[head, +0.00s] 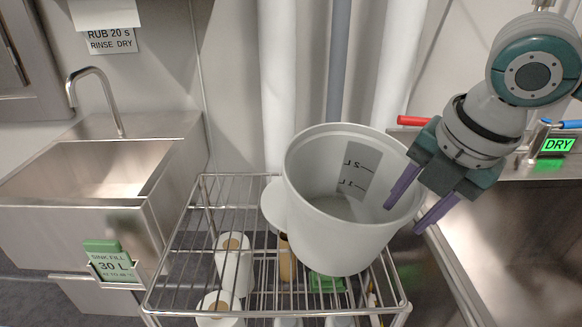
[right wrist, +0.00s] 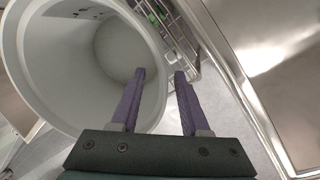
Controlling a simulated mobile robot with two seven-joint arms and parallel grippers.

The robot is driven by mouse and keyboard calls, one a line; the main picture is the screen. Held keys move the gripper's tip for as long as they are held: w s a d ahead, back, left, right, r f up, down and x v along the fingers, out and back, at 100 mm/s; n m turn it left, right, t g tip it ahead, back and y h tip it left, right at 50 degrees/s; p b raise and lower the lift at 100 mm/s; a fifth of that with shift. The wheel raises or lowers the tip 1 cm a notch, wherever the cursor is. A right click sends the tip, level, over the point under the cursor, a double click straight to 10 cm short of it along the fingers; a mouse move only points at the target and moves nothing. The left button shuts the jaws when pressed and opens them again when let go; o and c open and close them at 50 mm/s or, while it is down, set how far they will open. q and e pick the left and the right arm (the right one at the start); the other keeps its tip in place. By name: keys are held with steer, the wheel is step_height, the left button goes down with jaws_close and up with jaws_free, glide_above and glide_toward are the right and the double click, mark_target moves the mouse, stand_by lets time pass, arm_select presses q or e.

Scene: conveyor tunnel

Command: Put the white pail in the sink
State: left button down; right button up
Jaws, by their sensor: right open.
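The white pail (head: 330,235) stands on the wire rack (head: 190,290) in the middle of the head view, its open mouth up and level marks on the inner wall. A pale rounded part (head: 272,203) shows at its left side. My right gripper (head: 403,217) is open at the pail's right rim, one finger inside the mouth and one outside. In the right wrist view the pail (right wrist: 62,85) also has its wall between the open fingers (right wrist: 160,74). The steel sink (head: 45,222) with a curved tap is at the left. My left gripper is not in view.
Paper rolls (head: 233,262) and other items sit on the rack's lower level. A steel counter with a red handle (head: 415,121) and a green DRY display (head: 557,145) is at the right.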

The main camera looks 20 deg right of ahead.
steer(key=x, duration=0.3)
steer(key=shift+f+b, duration=0.2)
steer(key=shift+b, duration=0.1)
steer(key=shift+c, duration=0.4)
steer(key=shift+s, duration=0.1)
jaws_close()
stand_by(0.6)
